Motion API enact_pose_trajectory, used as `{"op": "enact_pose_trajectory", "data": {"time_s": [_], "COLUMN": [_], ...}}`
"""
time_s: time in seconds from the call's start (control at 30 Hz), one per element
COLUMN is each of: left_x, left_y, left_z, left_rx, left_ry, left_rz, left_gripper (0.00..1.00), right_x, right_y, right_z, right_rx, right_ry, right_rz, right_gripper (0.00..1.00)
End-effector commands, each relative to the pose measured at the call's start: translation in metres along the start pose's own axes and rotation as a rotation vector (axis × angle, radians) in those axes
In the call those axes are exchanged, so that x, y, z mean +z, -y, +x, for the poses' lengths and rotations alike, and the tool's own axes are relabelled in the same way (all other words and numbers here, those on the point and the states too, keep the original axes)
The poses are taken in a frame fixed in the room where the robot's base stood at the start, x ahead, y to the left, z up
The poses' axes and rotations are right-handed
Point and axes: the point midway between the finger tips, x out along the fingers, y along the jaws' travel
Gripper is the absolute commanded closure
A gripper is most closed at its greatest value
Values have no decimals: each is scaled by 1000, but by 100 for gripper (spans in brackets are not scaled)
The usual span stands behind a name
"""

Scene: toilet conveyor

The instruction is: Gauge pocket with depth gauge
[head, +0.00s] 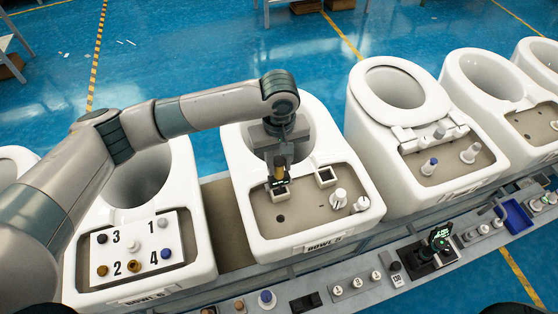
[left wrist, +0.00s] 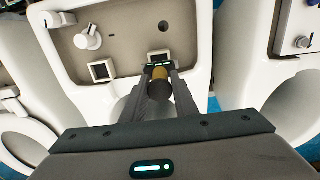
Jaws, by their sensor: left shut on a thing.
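My left gripper (head: 279,170) is shut on the depth gauge (head: 278,178), a small brass-coloured cylinder with a dark, green-lit display. The gauge also shows between the fingers in the left wrist view (left wrist: 159,86). It is over the rear deck of the middle bowl (head: 268,217), at a square white-rimmed pocket (head: 287,194), which also shows in the left wrist view (left wrist: 151,55). The gauge and fingers partly hide this pocket; I cannot tell whether the tip is inside. A second square pocket (head: 325,177) is uncovered to the right. My right gripper is not in view.
White knobs (head: 339,198) stand on the same deck. A numbered plate (head: 133,250) with coloured knobs lies on the left bowl. The front rail carries a black stand with a green display (head: 438,240) and a blue tray (head: 516,217). A bowl with a seat (head: 395,90) stands right.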

Motion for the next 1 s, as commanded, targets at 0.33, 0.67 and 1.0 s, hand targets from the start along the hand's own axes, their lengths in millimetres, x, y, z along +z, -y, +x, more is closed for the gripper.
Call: {"op": "enact_pose_trajectory", "data": {"time_s": [0.33, 0.67, 1.0], "left_x": [0, 0, 0], "left_y": [0, 0, 0], "left_z": [7, 14, 19], "left_rx": [0, 1, 1], "left_ry": [0, 0, 0], "left_rz": [0, 0, 0], "left_gripper": [94, 94, 94], "right_x": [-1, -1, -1], "right_y": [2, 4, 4], "right_z": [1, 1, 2], "right_rx": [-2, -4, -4], "right_ry": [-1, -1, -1], "right_rz": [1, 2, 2], "right_gripper": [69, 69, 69]}}
